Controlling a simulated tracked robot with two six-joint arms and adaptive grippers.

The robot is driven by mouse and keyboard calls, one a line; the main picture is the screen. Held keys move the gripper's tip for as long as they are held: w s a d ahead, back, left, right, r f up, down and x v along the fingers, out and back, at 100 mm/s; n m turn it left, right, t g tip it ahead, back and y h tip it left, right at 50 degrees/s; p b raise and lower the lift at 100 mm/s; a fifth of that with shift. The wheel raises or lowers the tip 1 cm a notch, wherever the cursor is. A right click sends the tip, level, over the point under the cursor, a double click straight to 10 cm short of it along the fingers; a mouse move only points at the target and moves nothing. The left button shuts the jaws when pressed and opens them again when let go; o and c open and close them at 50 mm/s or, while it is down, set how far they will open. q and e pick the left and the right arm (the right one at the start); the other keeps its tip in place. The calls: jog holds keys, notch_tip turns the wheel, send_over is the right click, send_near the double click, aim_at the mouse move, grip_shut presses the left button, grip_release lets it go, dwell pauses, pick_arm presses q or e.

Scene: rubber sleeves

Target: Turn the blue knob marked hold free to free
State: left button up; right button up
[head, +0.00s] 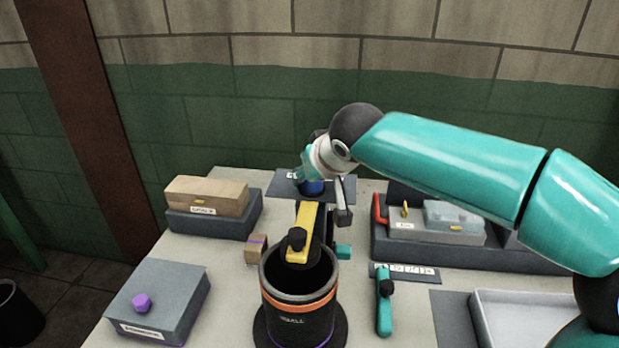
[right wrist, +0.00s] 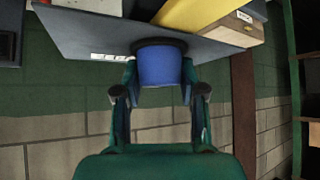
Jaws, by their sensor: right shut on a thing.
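The blue knob (head: 313,188) sits on a dark plate (head: 288,182) at the back of the table, partly hidden behind my right gripper in the head view. In the right wrist view the blue knob (right wrist: 162,68) shows large, with a black ring at its base. My right gripper (head: 305,172) is shut on the blue knob, one finger on each side of it. A white label (right wrist: 109,57) lies on the plate beside the knob, too small to read. My left gripper is not in view.
A black cylinder (head: 300,322) with an orange band and a yellow bar (head: 303,228) stands in front of the knob. A cardboard box (head: 207,195) is at left, a grey box with purple knob (head: 142,302) front left. A dark tray (head: 393,257) is at right.

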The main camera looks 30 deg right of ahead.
jog(key=shift+f, duration=0.1)
jog(key=o, duration=1.1)
jog(key=shift+o, duration=0.2)
jog(key=v, duration=1.2)
